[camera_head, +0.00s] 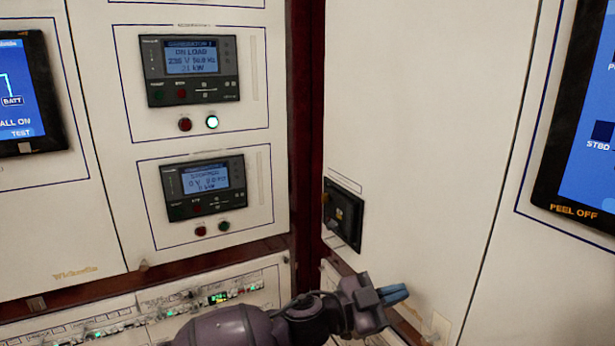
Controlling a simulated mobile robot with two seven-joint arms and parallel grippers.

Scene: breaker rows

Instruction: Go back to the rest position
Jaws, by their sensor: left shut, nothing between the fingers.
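My left gripper (393,294) shows at the bottom centre, with its blue fingers together and nothing between them. Its purple arm comes in from the bottom edge, left of centre. The gripper is in front of the lower part of the right-hand white panel, below and to the right of a small black switch unit (343,213). I cannot tell the exact gap between the fingers and the panel. My right gripper is not in view.
An upper generator controller (190,70) reads "ON LOAD"; a lower controller (204,187) is below it. Breaker rows (217,297) run along the bottom left, partly hidden by my arm. Blue screens stand at the left (20,90) and right (597,130).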

